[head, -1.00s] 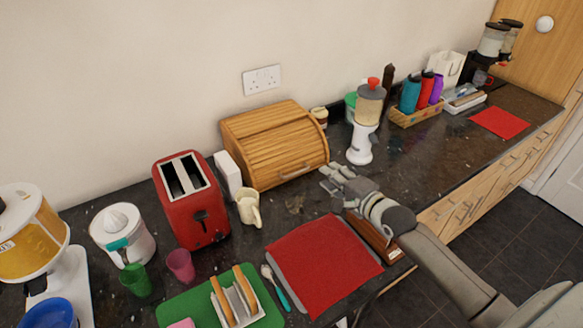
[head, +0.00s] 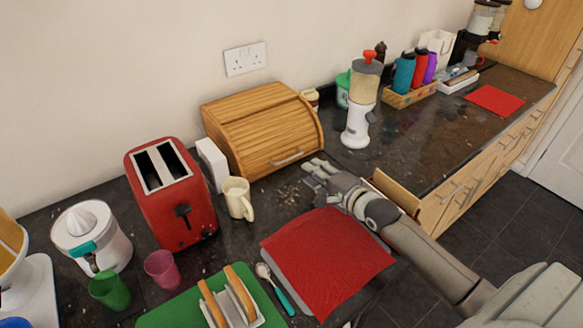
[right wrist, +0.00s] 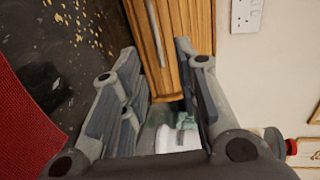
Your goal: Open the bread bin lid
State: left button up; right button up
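The wooden bread bin (head: 245,118) stands on the dark counter against the wall, its slatted roll lid (head: 270,135) down. A pale bar handle (head: 287,158) runs along the lid's lower front edge. My right gripper (head: 316,172) is just in front of the handle, with a small gap showing. In the right wrist view, its fingers (right wrist: 160,90) are spread, with nothing held between them. The bin's slats (right wrist: 185,35) and the handle (right wrist: 155,32) show beyond the fingertips. My left gripper is not in view.
A white blender-like dispenser (head: 360,105) stands right of the bin. A cream mug (head: 238,198) and red toaster (head: 172,195) stand to its left. A red mat (head: 325,260) lies in front, partly under my right arm. Crumbs (head: 290,191) lie between mug and gripper.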

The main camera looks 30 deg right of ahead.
aim_at(291, 159)
jog(key=shift+f+p+x, duration=0.15)
jog(key=shift+p+x, duration=0.05)
jog(key=shift+x, duration=2.5)
jog(key=shift+f+p+x, duration=0.1)
jog(key=shift+p+x, duration=0.1)
jog(key=shift+x, duration=2.5)
grip_shut()
